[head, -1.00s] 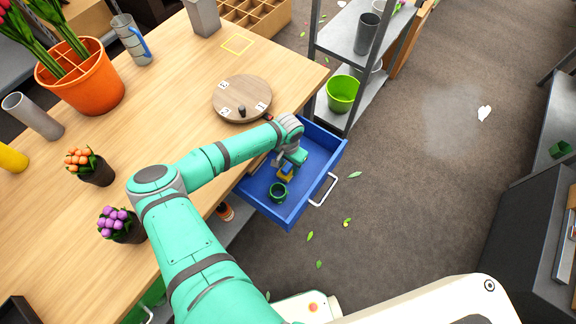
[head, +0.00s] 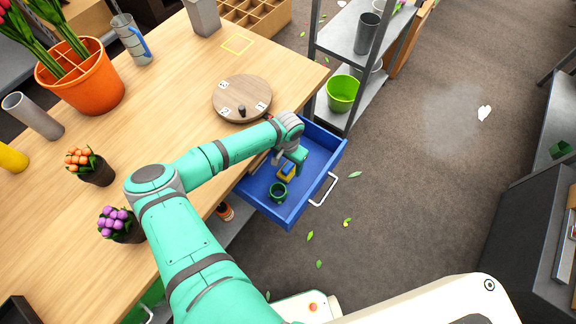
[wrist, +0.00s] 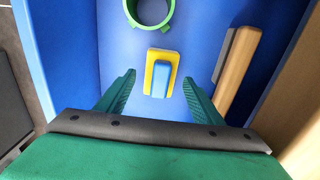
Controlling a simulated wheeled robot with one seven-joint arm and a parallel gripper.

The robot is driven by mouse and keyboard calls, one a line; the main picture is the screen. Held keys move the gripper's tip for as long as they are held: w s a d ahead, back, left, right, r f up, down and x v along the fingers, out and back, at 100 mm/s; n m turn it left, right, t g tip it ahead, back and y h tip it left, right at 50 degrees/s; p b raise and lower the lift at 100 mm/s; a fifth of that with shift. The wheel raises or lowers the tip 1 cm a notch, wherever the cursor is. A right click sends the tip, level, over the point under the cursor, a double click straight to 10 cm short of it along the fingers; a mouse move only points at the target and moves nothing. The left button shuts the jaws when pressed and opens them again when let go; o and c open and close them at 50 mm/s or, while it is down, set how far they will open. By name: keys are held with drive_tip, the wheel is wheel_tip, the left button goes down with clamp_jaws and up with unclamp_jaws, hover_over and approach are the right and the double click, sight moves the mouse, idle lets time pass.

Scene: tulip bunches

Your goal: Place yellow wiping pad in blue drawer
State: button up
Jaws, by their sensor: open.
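The yellow wiping pad (wrist: 161,72) has a blue grip on top and lies on the floor of the open blue drawer (head: 318,140). In the head view the pad (head: 287,173) shows just below my gripper (head: 294,158). In the wrist view my gripper (wrist: 158,92) is open and empty, its green fingers to either side of the pad's near end and apart from it. The blue drawer's inside (wrist: 115,55) fills most of the wrist view.
A green ring-shaped cup (head: 278,192) stands in the drawer beside the pad; it also shows in the wrist view (wrist: 150,22). A wooden-handled tool (wrist: 237,72) lies along the drawer's side. The wooden table (head: 150,115) borders the drawer.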

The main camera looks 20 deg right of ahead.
sight(288, 167)
wheel_tip(288, 167, up, 11)
drive_tip(key=shift+f, duration=0.15)
drive_tip(key=shift+f, duration=0.1)
idle(0.6)
